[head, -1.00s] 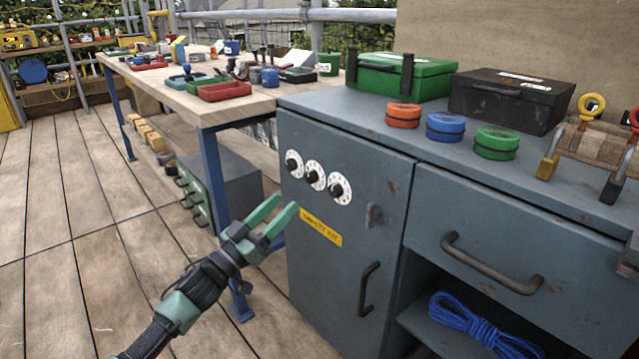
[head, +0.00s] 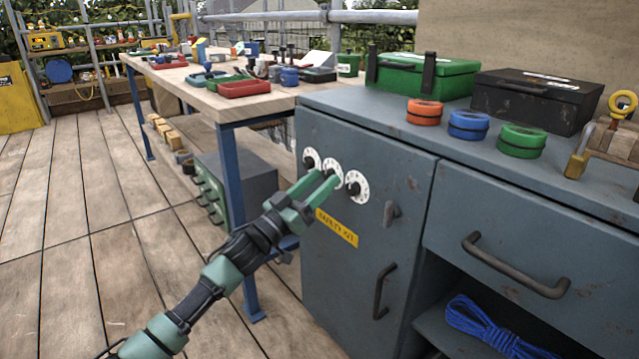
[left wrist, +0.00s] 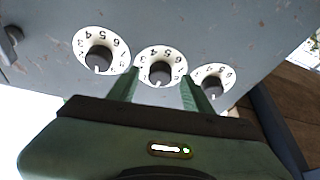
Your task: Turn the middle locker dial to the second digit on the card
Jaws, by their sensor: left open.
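The grey locker (head: 350,270) has three white dials with dark knobs in a slanting row on its door. The middle dial (head: 334,168) is partly covered by my fingers in the head view. In the left wrist view the middle dial (left wrist: 160,53) shows upside down, its knob (left wrist: 160,73) between my fingertips. My left gripper (head: 322,180) is open, its green fingers either side of that knob; I cannot tell whether they touch it. The left dial (head: 310,156) and right dial (head: 356,186) flank it. I see no card with readable digits. My right gripper is not in view.
A yellow label (head: 337,228) and a latch (head: 391,213) are on the door below the dials, with a door handle (head: 383,292) lower down. A workbench (head: 222,100) with trays stands to the left. Coloured round tins and two boxes stand on top.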

